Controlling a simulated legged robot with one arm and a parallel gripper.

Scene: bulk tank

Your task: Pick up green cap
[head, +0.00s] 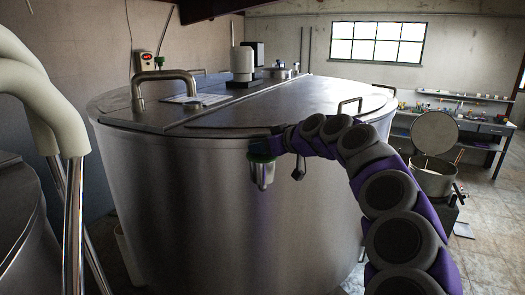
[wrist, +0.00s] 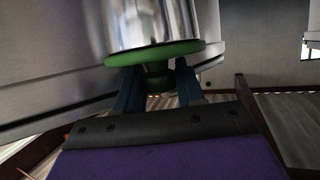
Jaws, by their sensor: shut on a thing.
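The green cap (wrist: 160,53) shows in the wrist view as a wide round disc with a narrower green knob. A shiny steel cylinder (wrist: 150,22) adjoins the disc on the side away from my gripper. The blue fingers of my gripper (wrist: 158,80) stand on either side of the knob and are shut on it. In the head view my gripper (head: 262,154) is beside the front rim of the large steel tank. The green cap (head: 262,159) shows there with the steel cylinder (head: 262,175) below it, in front of the tank wall. I cannot tell whether the cylinder touches the wall.
The large steel tank (head: 225,215) fills the middle, with a pipe handle (head: 165,78) and a white fitting (head: 242,63) on top. A metal pot (head: 433,176) with a raised lid stands at right, before a workbench (head: 480,128). Thick pipes (head: 50,110) stand at left.

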